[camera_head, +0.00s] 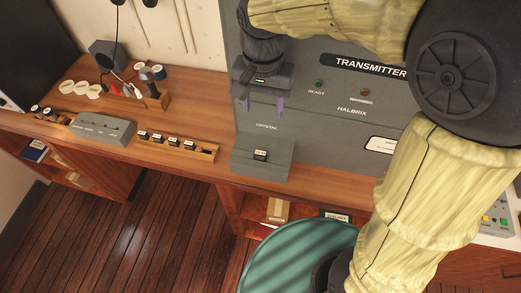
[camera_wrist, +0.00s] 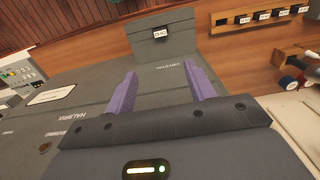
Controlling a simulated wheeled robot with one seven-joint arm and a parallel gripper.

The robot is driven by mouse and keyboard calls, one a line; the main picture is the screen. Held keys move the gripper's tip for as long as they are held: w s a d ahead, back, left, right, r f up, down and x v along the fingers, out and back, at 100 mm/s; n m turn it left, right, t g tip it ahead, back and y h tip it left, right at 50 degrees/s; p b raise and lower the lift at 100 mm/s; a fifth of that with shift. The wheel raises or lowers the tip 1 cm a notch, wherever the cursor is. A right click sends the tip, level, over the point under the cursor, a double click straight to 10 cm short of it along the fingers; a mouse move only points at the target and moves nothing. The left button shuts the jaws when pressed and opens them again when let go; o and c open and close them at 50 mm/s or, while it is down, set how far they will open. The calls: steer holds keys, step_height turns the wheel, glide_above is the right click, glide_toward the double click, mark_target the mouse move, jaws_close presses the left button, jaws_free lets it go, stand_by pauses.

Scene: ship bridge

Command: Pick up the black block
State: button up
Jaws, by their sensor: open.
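A small black block (camera_head: 261,155) with a white label sits in the grey crystal holder (camera_head: 262,172) at the foot of the transmitter. It also shows in the wrist view (camera_wrist: 160,33), ahead of my fingers. Several similar black blocks stand in a row in a wooden rack (camera_head: 205,154) to the left; I cannot tell which one the task names. My gripper (camera_head: 264,108) is open and empty, with two purple fingers in front of the transmitter panel, above the crystal holder. In the wrist view my gripper (camera_wrist: 160,72) has its fingers apart, pointing toward the holder, without touching the block.
The grey transmitter (camera_head: 320,120) rises behind the holder. A grey box (camera_head: 103,130) lies left of the rack on the wooden desk (camera_head: 200,100). Tape rolls and small tools (camera_head: 150,72) stand farther back. A green round seat (camera_head: 290,260) is in front of the desk.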

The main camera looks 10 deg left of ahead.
steer(key=p, duration=0.2)
glide_above(260, 153)
steer(key=f, duration=1.2)
steer(key=shift+w+d+f, duration=0.1)
steer(key=shift+w+d, duration=0.15)
steer(key=shift+w, duration=0.05)
steer(key=shift+s+a+f+p, duration=0.15)
steer(key=shift+f+p, duration=0.5)
steer(key=shift+f, duration=0.65)
steer(key=shift+s+a+f+p, duration=0.1)
steer(key=shift+f+p, duration=0.5)
steer(key=shift+f, duration=0.7)
steer(key=shift+c, duration=0.2)
steer(key=c, duration=1)
